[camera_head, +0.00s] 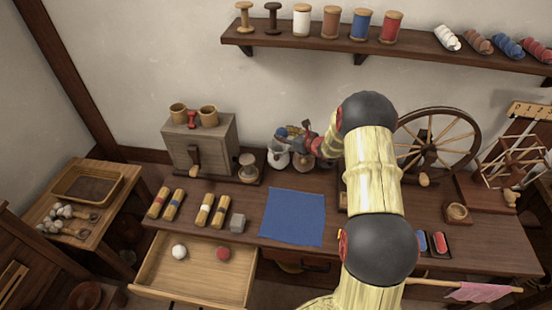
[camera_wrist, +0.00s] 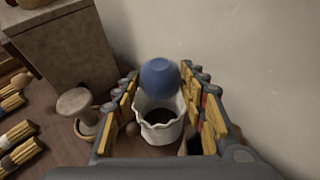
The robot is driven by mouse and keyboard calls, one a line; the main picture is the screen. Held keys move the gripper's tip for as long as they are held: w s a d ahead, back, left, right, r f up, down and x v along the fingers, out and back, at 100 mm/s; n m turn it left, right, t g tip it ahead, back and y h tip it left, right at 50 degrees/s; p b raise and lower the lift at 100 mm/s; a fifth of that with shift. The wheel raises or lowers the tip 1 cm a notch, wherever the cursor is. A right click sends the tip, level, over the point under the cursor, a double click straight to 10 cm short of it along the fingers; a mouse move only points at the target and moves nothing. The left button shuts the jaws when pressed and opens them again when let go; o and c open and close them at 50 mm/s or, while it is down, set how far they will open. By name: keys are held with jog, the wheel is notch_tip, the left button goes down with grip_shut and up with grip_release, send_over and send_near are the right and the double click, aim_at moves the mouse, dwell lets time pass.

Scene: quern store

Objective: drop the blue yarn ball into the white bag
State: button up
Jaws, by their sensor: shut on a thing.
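The blue yarn ball (camera_head: 281,132) is between the fingertips of my gripper (camera_head: 287,134), at the back of the table near the wall. In the wrist view the ball (camera_wrist: 160,77) sits between the two finger rows of my gripper (camera_wrist: 161,81), which is shut on it. The white bag (camera_head: 278,159) stands upright on the table under the ball. In the wrist view the bag (camera_wrist: 160,133) shows its open, dark mouth just below the ball in the picture. The ball overlaps the far part of the rim.
A grey-brown box (camera_head: 199,145) with cups on top and a wooden spool-shaped stand (camera_head: 248,168) are left of the bag. A blue cloth (camera_head: 293,217) lies in front. An open drawer (camera_head: 197,270) holds a white and a red ball. A spinning wheel (camera_head: 437,140) stands right.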

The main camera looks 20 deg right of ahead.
notch_tip(320, 180, down, 5)
jog(key=shift+f+b, duration=0.1)
jog(key=shift+b, duration=0.9)
jog(key=o, duration=1.2)
jog(key=shift+s, duration=0.1)
jog(key=v, duration=1.1)
jog(key=shift+s+r, duration=0.2)
jog(key=shift+s, duration=0.15)
